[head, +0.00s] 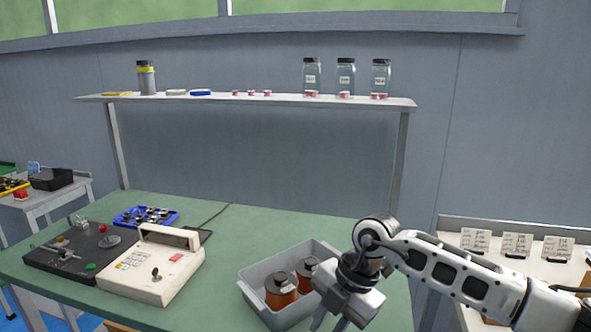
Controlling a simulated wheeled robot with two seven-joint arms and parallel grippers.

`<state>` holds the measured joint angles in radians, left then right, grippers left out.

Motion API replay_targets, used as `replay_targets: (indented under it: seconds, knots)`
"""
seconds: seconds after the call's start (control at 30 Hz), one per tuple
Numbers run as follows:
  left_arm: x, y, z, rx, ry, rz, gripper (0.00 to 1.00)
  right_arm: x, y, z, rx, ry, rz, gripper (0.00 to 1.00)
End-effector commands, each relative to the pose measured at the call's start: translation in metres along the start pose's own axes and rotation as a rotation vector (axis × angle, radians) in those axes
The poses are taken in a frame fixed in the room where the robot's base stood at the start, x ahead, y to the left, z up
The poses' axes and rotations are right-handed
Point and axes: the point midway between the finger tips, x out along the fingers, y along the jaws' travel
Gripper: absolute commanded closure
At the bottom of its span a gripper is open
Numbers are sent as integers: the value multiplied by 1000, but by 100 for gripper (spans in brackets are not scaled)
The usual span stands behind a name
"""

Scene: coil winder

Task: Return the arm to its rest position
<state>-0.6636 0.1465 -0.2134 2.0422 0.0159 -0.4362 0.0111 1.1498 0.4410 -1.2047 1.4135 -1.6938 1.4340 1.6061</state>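My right arm (460,280) comes in from the right edge and bends down at the wrist. My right gripper (331,322) points down over the right side of the green bench (215,290), beside the grey bin's right end. Its fingers look apart with nothing seen between them, though the tips run to the bottom edge of the picture. The grey bin (258,272) holds copper-coloured wire spools: one spool (281,291) at the front and another (307,272) behind it, partly hidden by my gripper. My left gripper is not in view.
A coil winder with a cream control box (150,275) and dark base (65,250) stands at the left. A blue tray (146,216) of small parts lies behind it. A shelf (250,99) with jars spans the back. A side table (500,262) with labelled cards stands right.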

Motion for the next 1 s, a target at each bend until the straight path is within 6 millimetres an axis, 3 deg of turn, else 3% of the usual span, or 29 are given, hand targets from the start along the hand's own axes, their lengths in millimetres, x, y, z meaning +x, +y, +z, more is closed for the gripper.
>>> replay_targets:
  seconds: [0.1,0.2,0.3,0.37,0.47,0.57,0.63,0.7,0.8,1.0]
  knots:
    - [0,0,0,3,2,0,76,31,10,-58,-79,245,134,76]
    - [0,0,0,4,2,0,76,42,22,-118,-115,505,340,76]
    - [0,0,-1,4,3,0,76,30,37,-164,-67,749,633,76]
    - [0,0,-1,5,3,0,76,16,44,-175,17,852,822,76]
    - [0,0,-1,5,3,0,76,-6,47,-164,236,933,1119,76]
    - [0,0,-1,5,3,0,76,-10,32,-125,539,901,1351,76]
    - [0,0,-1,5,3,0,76,1,8,-92,783,819,1452,76]
    - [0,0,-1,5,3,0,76,22,-28,-60,1037,700,1492,76]
    - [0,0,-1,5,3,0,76,60,-87,-31,1338,519,1451,76]
    - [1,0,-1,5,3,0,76,119,-188,-25,1702,269,1233,76]
